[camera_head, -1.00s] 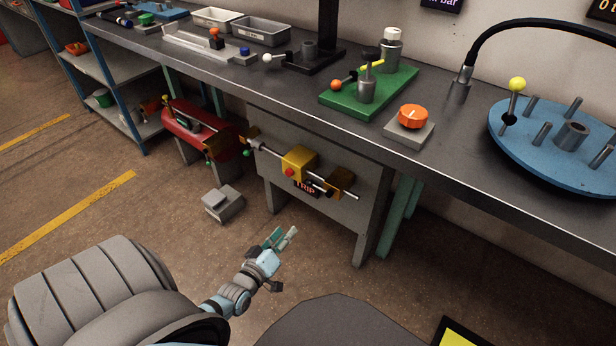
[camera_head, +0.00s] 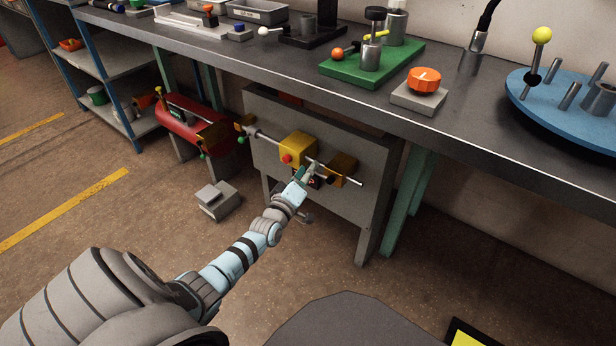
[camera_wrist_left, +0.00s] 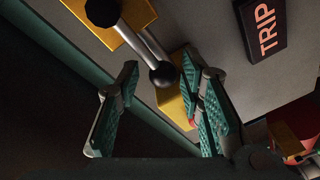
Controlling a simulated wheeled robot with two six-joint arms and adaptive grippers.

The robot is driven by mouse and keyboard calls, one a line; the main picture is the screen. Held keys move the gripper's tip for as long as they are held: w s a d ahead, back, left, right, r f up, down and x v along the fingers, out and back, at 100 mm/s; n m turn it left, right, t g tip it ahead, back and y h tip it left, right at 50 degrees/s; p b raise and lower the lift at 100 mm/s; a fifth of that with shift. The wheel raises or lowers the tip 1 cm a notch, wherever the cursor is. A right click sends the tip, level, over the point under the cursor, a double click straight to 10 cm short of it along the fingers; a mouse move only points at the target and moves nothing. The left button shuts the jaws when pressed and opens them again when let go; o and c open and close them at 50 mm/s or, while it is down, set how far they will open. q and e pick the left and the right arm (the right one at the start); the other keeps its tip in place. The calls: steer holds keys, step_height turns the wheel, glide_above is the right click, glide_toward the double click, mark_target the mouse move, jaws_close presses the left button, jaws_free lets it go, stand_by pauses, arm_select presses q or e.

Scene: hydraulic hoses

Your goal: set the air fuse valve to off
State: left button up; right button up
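On the grey panel (camera_head: 345,208) under the bench, a yellow valve block (camera_head: 342,166) sits at the right end of a silver pipe, with a black knob beside it. In the left wrist view the block (camera_wrist_left: 140,14) carries a silver lever (camera_wrist_left: 137,42) with a black ball (camera_wrist_left: 163,75) at its near end. My left gripper (camera_head: 309,172) is in front of the panel. In the wrist view its green-padded fingers (camera_wrist_left: 165,82) are spread, with the ball between or just beyond the tips; contact is unclear. My right gripper is out of view.
A middle yellow block (camera_head: 297,146) with a red button (camera_head: 287,158) is left of my gripper. A TRIP sign (camera_wrist_left: 267,28) is close by. The bench edge (camera_head: 380,105) overhangs the panel.

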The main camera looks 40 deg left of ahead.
arm_select(q)
jaws_close()
stand_by(0.5)
